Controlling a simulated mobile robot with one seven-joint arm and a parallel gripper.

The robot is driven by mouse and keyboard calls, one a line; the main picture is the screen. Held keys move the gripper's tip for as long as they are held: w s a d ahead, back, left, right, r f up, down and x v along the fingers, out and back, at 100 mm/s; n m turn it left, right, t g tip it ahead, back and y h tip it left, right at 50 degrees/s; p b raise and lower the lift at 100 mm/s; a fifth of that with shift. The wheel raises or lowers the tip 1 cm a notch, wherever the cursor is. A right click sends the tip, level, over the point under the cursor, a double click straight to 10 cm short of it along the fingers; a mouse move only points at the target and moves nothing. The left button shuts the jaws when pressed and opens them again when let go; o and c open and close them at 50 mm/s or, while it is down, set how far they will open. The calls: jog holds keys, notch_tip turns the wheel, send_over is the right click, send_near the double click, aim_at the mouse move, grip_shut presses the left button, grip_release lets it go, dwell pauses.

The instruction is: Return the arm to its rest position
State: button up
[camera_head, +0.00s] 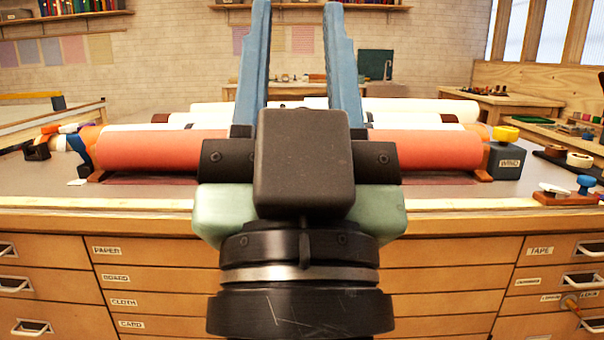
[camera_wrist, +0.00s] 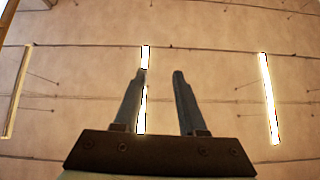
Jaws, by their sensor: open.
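My gripper (camera_head: 297,50) is in the middle of the head view, fingers pointing up and spread apart, with nothing between them. In the wrist view my gripper (camera_wrist: 162,78) is also open and empty, against the ceiling and its light strips. Behind it in the head view, a long orange-red roll (camera_head: 437,150) lies across the worktop. My gripper and wrist hide the roll's middle. Paler rolls (camera_head: 420,106) lie behind it, partly hidden.
The wooden drawer cabinet (camera_head: 150,265) carries the worktop (camera_head: 60,190). A dark box (camera_head: 507,160) with a yellow ring on it stands right of the roll. A brown stand (camera_head: 566,197) with a blue knob sits at the right edge. The left front worktop is mostly clear.

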notch_tip(320, 180, up, 34)
jog(key=s+p, duration=0.1)
jog(key=p, duration=3.1)
jog(key=shift+s+t, duration=0.15)
jog(key=shift+t, duration=0.15)
